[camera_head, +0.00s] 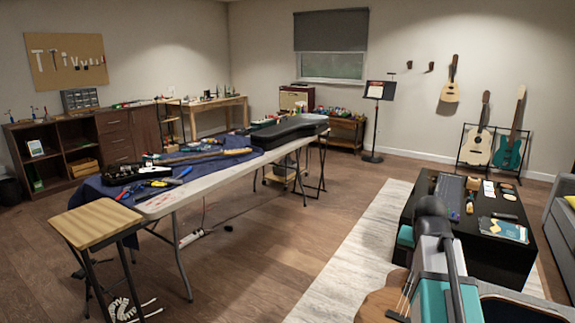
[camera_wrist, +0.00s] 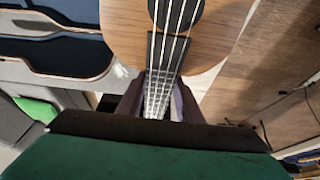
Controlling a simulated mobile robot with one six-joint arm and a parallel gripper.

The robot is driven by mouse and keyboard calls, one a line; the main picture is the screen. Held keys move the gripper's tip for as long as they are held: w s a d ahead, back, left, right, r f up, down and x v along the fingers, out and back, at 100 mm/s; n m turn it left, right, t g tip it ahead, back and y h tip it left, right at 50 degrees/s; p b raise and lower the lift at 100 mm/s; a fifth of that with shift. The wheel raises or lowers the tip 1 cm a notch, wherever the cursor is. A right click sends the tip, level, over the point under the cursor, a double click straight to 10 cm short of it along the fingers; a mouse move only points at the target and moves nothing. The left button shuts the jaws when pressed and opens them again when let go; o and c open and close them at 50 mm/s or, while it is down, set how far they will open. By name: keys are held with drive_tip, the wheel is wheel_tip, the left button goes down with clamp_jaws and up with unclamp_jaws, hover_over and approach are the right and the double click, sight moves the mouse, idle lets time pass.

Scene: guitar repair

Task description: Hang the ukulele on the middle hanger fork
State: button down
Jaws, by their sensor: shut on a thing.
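The ukulele (camera_wrist: 215,35) has a light wooden body, a dark fretboard and pale strings. Its body also shows in part at the bottom of the head view (camera_head: 380,306). My gripper (camera_wrist: 159,104) is shut on the neck, with a finger on each side of it. The headstock is hidden in the wrist view. The middle hanger fork (camera_head: 431,66) is a small dark mount on the back wall and is empty. The left fork (camera_head: 409,64) is also empty. A light guitar-shaped instrument (camera_head: 450,92) hangs on the right one.
A black low table (camera_head: 520,262) with small items stands on the pale rug (camera_head: 352,258). A guitar stand holds two guitars (camera_head: 480,145) (camera_head: 508,152) below the hangers. A music stand (camera_head: 376,120) is left of them. The long workbench (camera_head: 178,196) is at left. A grey sofa (camera_head: 562,225) is at right.

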drive_tip(key=w+a+r+n+y, duration=0.1)
drive_tip(key=a+r+n, duration=0.25)
drive_tip(key=a, duration=0.75)
drive_tip(key=a+r+n+y, duration=0.2)
drive_tip(key=a+r+n, duration=0.15)
drive_tip(key=a, duration=0.65)
wheel_tip(320, 180, down, 10)
drive_tip(key=b, duration=1)
wheel_tip(320, 180, up, 9)
drive_tip(key=w+p, duration=0.2)
drive_tip(key=p, duration=1.1)
drive_tip(key=shift+w+a+f+t+p, duration=0.15)
drive_tip(key=shift+w+a+t+p, duration=0.1)
drive_tip(key=shift+w+t+p, duration=0.1)
drive_tip(key=s+f, duration=0.5)
drive_tip(key=f, duration=0.1)
drive_tip(key=shift+s+f, duration=0.15)
drive_tip(key=shift+f, duration=0.2)
